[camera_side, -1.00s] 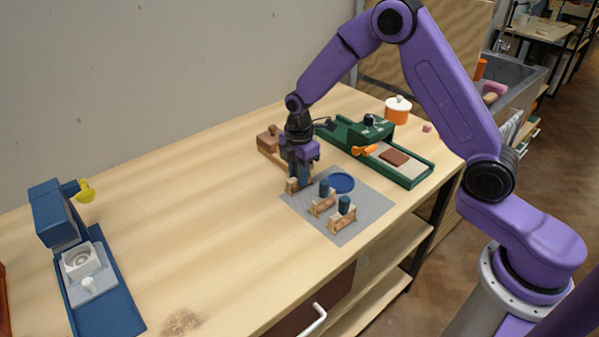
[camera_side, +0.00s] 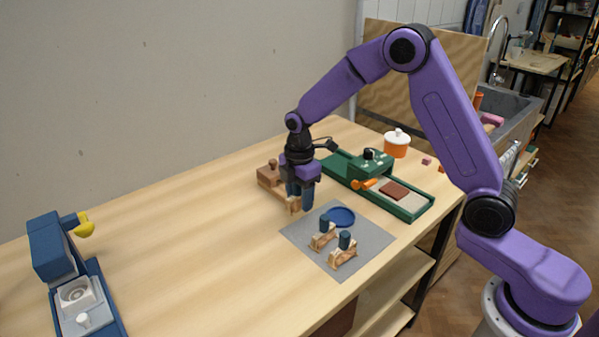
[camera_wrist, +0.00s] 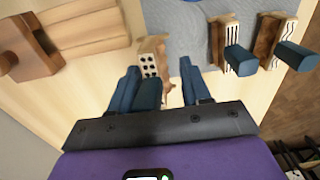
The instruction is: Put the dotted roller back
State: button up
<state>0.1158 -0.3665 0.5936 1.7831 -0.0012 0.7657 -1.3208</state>
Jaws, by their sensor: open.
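The dotted roller (camera_wrist: 153,58) shows in the wrist view as a pale block with dark dots in a wooden frame. Its dark blue handle (camera_wrist: 148,92) lies between my fingers, nearer the left one. In the side view the roller (camera_side: 294,204) is mostly hidden by my gripper (camera_side: 304,208). My gripper, also in the wrist view (camera_wrist: 158,88), is open around the handle. I cannot tell whether the roller touches the table. Two other rollers, one with straight lines (camera_wrist: 232,62) and one with wavy lines (camera_wrist: 278,42), stand on the grey mat (camera_side: 298,236).
A brown wooden block piece with a knob (camera_side: 269,174) stands just left of my gripper. A blue round dish (camera_side: 339,215) lies on the mat. A green press (camera_side: 405,203) and an orange pot (camera_side: 396,150) stand behind. A blue machine (camera_side: 50,250) stands far left; the table between is clear.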

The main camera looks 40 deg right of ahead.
notch_tip(320, 180, up, 9)
jog(key=shift+f, duration=0.2)
jog(key=o, duration=1)
notch_tip(320, 180, up, 17)
jog(key=shift+r, duration=0.2)
grip_shut()
dwell(0.3)
